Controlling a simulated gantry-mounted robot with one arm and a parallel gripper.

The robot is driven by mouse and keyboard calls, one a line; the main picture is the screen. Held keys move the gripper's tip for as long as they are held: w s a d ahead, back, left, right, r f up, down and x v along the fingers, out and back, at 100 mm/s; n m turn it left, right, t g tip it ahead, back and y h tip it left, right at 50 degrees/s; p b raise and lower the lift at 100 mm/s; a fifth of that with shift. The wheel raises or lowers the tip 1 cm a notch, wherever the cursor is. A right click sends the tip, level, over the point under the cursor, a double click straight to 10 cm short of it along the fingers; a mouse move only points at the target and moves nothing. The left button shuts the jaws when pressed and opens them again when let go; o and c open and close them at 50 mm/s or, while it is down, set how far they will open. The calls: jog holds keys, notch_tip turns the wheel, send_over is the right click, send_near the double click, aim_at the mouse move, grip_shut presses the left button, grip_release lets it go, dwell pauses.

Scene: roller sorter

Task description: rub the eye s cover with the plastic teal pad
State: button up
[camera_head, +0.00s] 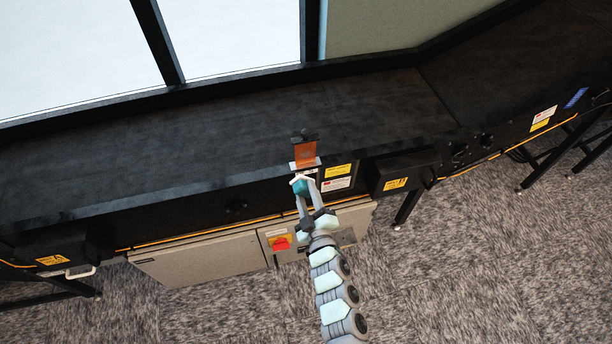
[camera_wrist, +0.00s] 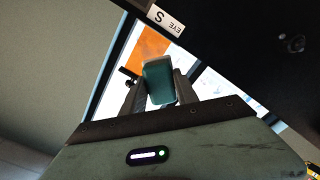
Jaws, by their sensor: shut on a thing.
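My gripper (camera_head: 302,186) is shut on the teal pad (camera_head: 299,187) at the front edge of the black sorter. In the wrist view the pad (camera_wrist: 158,80) sits between the two grey fingers of my gripper (camera_wrist: 157,88). The orange eye cover (camera_head: 305,154) stands at the sorter's edge, just beyond the pad in the head view. In the wrist view the orange cover (camera_wrist: 150,46) is partly hidden behind the pad. A white label reading "EYE S" (camera_wrist: 166,17) lies beside it. I cannot tell whether the pad touches the cover.
The black sorter bed (camera_head: 220,140) is clear on both sides of the eye. Yellow and white stickers (camera_head: 338,170) mark its side. A grey cabinet (camera_head: 200,258) with a red switch (camera_head: 281,243) is below. A black box (camera_head: 400,172) juts out at the right.

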jog(key=shift+w, duration=0.1)
jog(key=b+x, duration=0.1)
jog(key=x, duration=0.5)
jog(key=shift+w, duration=0.35)
jog(key=shift+x, duration=1.05)
dwell(0.6)
jog(key=shift+d, duration=0.1)
jog(key=shift+w+d+p, duration=0.25)
jog(key=shift+d+p, duration=0.2)
jog(key=shift+d, duration=0.85)
jog(key=shift+w+d+f, duration=0.1)
jog(key=shift+w+d, duration=0.05)
jog(key=shift+d, duration=0.6)
jog(key=shift+w+d, duration=0.25)
jog(key=shift+d, duration=0.75)
